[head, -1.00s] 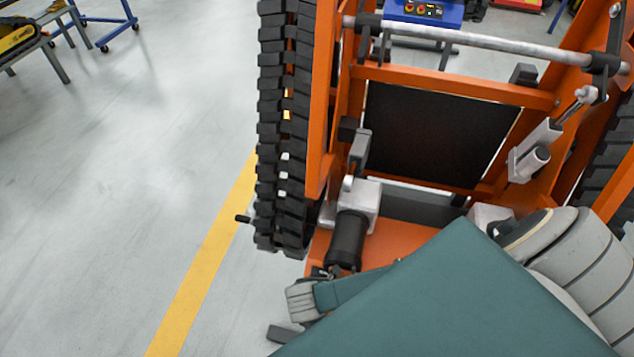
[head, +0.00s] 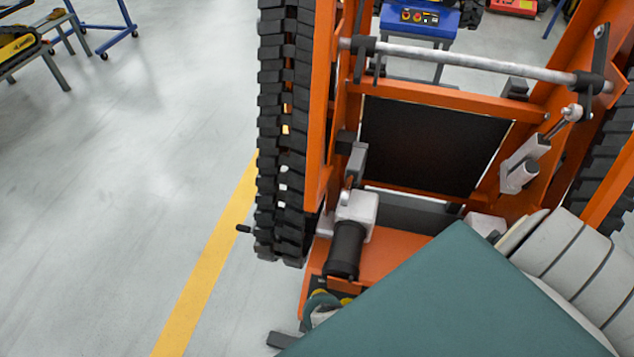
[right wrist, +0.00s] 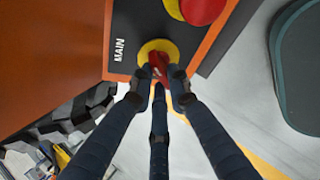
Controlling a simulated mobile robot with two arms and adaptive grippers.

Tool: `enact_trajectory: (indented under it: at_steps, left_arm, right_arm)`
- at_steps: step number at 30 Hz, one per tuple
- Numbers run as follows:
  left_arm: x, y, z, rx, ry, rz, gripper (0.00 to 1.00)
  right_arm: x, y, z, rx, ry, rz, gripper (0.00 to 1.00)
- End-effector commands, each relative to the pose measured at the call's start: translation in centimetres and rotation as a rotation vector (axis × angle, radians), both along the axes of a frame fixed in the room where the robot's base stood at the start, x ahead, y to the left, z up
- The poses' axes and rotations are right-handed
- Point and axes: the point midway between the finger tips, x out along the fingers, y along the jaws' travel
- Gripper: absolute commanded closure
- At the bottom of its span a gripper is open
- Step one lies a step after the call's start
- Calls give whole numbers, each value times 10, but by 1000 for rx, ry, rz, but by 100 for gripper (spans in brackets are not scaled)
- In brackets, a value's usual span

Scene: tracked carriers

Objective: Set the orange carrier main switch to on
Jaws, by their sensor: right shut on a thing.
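The orange carrier (head: 400,243) fills the right half of the head view, with a black track on its left side. In the right wrist view its dark control panel (right wrist: 130,20) bears the label MAIN. Beside the label is the main switch, a red knob (right wrist: 158,63) on a yellow disc (right wrist: 172,48). My right gripper (right wrist: 160,78) has its dark fingers closed around the knob, partly covering it; the exact knob angle is hard to tell. In the head view the panel is mostly hidden behind my teal arm link. My left gripper is not in view.
A red button (right wrist: 202,8) on a yellow base sits close by the switch on the same panel. A black motor (head: 345,250) stands above the panel area.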

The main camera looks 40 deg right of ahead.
Motion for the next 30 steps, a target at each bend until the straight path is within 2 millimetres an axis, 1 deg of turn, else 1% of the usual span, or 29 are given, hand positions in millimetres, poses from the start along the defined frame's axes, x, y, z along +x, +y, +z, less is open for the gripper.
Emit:
enact_trajectory:
  at_steps: [2,8,18,24,30]
  left_arm:
    - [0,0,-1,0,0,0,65]
    - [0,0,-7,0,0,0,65]
    - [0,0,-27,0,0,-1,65]
    - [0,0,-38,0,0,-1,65]
    - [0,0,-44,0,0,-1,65]
  right_arm:
    - [-3,0,-2,31,-31,-60,100]
    - [-4,0,-3,111,-125,-206,100]
    - [-5,-2,-5,233,-270,-435,100]
    - [-5,-2,-4,285,-332,-532,100]
    - [-5,-2,-3,317,-371,-592,100]
